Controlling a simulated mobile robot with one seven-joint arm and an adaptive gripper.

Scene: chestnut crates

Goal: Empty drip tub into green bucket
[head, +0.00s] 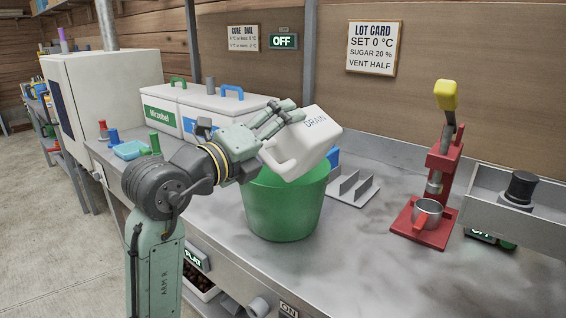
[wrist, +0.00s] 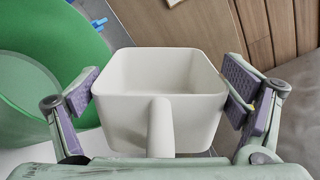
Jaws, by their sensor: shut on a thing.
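The white drip tub (head: 302,146), marked DRAIN, is held in the air over the green bucket (head: 285,210) and is strongly tilted. My gripper (head: 280,120) is shut on the tub. In the wrist view the tub (wrist: 160,75) sits between the two purple finger pads, with its handle toward the camera. The part of its inside that shows looks white and bare; its bottom is hidden. The green bucket (wrist: 40,60) shows at the left of the wrist view.
A red press (head: 443,175) with a metal cup stands right of the bucket, beside a steel trough (head: 540,222). A grey slotted rack (head: 352,190) is just right of the bucket. White lidded boxes (head: 165,95) stand behind my arm. The counter front (head: 350,255) is clear.

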